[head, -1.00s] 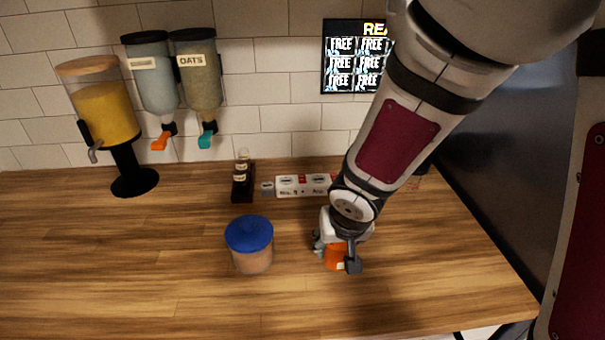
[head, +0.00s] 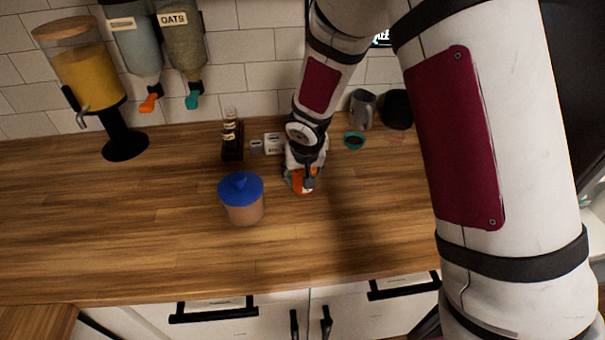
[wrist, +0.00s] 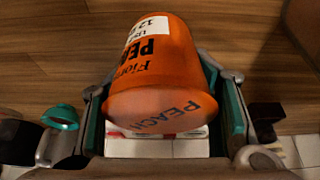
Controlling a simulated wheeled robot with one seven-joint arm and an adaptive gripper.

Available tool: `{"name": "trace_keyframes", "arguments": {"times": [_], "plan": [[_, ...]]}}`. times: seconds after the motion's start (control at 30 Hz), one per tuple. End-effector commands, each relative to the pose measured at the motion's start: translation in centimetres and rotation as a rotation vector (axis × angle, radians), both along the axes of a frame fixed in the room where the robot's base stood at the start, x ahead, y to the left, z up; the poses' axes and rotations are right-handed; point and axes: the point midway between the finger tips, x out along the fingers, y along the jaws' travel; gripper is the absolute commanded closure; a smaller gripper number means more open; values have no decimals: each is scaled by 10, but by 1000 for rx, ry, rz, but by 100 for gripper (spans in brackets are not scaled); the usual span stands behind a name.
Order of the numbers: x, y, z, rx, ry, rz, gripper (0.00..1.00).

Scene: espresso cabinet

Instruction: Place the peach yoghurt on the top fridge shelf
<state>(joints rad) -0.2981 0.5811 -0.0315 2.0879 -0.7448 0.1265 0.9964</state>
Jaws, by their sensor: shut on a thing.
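The peach yoghurt is an orange tub (head: 302,183) with a white label and "PEACH" printed on it in the wrist view (wrist: 155,65). My gripper (head: 303,178) is shut on it, with one finger on each side of the tub in the wrist view (wrist: 165,108). In the head view, the fingers and wrist hide much of the tub. It shows over the wooden counter, right of the blue-lidded jar; I cannot tell its height above the wood. No fridge shelf shows clearly.
The blue-lidded jar (head: 242,203) stands left of my gripper. A dark rack (head: 232,145) and small white boxes (head: 272,143) are behind. The counter's left front (head: 110,230) is clear.

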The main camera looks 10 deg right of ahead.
Motion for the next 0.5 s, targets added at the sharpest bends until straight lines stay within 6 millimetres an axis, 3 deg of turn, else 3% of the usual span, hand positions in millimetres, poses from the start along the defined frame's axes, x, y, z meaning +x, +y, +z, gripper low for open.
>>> {"name": "trace_keyframes", "arguments": {"times": [0.47, 0.5], "plan": [[1, 0, -10, 1, -2, 0, 82], [0, 0, -11, 1, -2, 0, 45]]}}
